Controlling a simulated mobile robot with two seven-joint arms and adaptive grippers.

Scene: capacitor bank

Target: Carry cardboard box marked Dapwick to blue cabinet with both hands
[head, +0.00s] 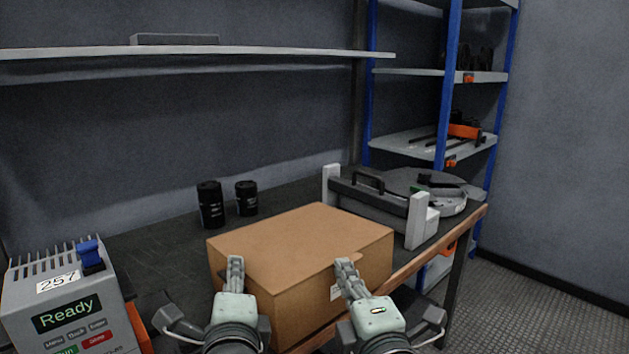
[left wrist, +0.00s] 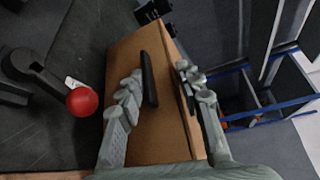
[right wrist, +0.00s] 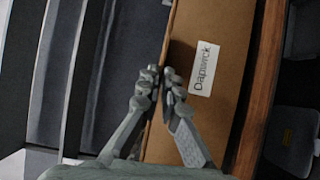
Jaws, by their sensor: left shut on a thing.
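The cardboard box (head: 300,240) is closed and sits at the front edge of the workbench. Its white Dapwick label (right wrist: 203,68) reads clearly in the right wrist view. My left gripper (head: 235,268) is at the box's near left side; in the left wrist view its fingers (left wrist: 160,88) are on either side of a box wall with a dark slot (left wrist: 149,78). My right gripper (head: 346,270) is at the near right side, by a notch in the lid. Its fingertips (right wrist: 166,82) are close together at the box's edge. No blue cabinet can be made out.
Two black canisters (head: 210,204) stand behind the box. A grey machine with a round plate (head: 425,190) is on the bench to its right. A grey "Ready" unit (head: 66,300) is at left. A blue-post shelf rack (head: 447,90) stands at back right; open floor (head: 540,305) lies right.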

